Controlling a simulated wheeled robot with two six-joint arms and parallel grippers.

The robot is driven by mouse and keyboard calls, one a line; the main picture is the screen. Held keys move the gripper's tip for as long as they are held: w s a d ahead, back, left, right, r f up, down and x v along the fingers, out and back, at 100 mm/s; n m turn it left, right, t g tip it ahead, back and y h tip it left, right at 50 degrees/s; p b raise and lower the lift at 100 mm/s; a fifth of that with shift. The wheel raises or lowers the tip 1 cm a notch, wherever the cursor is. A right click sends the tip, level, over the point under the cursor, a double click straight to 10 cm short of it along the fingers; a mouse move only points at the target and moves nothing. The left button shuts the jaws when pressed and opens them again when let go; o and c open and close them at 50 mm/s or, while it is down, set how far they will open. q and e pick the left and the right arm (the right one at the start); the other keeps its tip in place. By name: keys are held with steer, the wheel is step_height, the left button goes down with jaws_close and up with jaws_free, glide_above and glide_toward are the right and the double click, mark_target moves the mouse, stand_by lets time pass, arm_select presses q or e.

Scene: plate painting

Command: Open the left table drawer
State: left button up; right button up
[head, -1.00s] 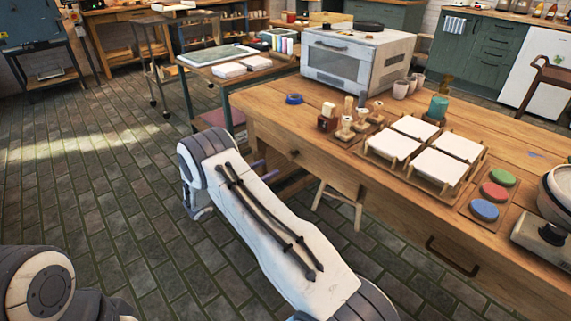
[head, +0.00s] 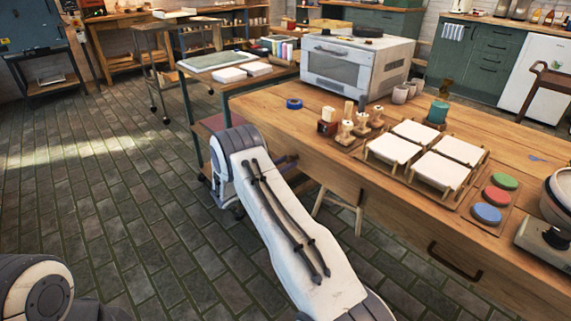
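The wooden table (head: 262,108) stands at the right in the head view. Its left drawer front (head: 335,178) is partly hidden behind my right arm, and its handle does not show. It looks flush with the table front. My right gripper (head: 287,161) is mostly hidden behind my forearm; only a small purplish part shows close to the left drawer front. I cannot tell whether it touches or how its fingers stand. The right drawer has a dark handle (head: 455,262) and looks closed. My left gripper is out of view; only part of that arm shows at lower left.
On the table are a white oven (head: 355,65), a blue tape roll (head: 293,103), stamps, white tiles on stands (head: 440,168) and coloured discs (head: 486,213). A wooden stool (head: 340,208) stands under the table. A shelf cart is behind my arm. The floor at left is clear.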

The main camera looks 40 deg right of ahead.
jaws_close()
stand_by(1.1)
